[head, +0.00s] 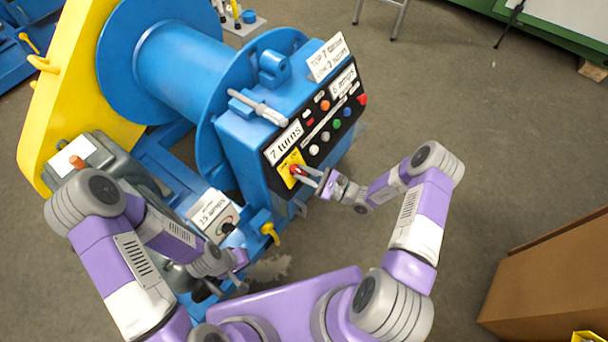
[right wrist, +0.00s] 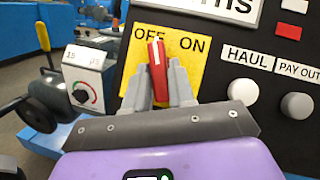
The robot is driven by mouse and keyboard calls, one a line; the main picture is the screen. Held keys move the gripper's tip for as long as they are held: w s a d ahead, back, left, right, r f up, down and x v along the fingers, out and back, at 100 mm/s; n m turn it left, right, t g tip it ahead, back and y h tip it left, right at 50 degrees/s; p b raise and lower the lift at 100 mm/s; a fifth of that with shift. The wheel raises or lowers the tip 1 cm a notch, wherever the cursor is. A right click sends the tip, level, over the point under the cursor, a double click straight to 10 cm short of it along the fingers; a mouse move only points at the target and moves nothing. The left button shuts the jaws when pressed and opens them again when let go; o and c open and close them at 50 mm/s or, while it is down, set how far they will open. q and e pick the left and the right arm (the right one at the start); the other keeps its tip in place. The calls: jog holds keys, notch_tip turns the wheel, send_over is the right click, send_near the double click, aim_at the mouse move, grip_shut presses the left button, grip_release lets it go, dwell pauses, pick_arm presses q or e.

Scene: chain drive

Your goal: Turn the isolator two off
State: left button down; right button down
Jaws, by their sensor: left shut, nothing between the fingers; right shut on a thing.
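A red switch handle (right wrist: 158,70) stands on a yellow plate (right wrist: 185,52) marked OFF and ON in the right wrist view. It is nearly upright, its top tipped a little left and covering part of the word OFF. No number for the isolator is readable. The yellow plate also shows on the black panel in the head view (head: 287,166). My right gripper (head: 305,175) is shut on the red handle, one finger on each side in the right wrist view (right wrist: 160,90). My left gripper (head: 240,262) is shut and empty, low beside the blue machine.
The black panel (head: 312,125) carries several coloured buttons right of the plate, with HAUL (right wrist: 243,92) and PAY OUT (right wrist: 297,106) knobs close by. A small dial box (right wrist: 90,78) and a yellow-handled valve (head: 269,231) are on the left. A cardboard box (head: 550,280) stands at right.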

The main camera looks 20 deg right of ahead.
jog(key=shift+w+d+r+n+g+y+b, duration=0.15)
jog(key=shift+n+g+y, duration=0.1)
jog(key=shift+n+g, duration=1.05)
jog(key=shift+w+n+g+y+b, duration=0.2)
jog(key=shift+n+g, duration=0.5)
jog(key=shift+n, duration=1.1)
jog(key=shift+s, duration=0.15)
jog(key=c, duration=1)
grip_release()
jog(key=shift+c, duration=0.2)
jog(key=p+v, duration=0.1)
jog(key=v, duration=0.6)
jog(key=shift+d, duration=0.25)
jog(key=shift+s, duration=0.1)
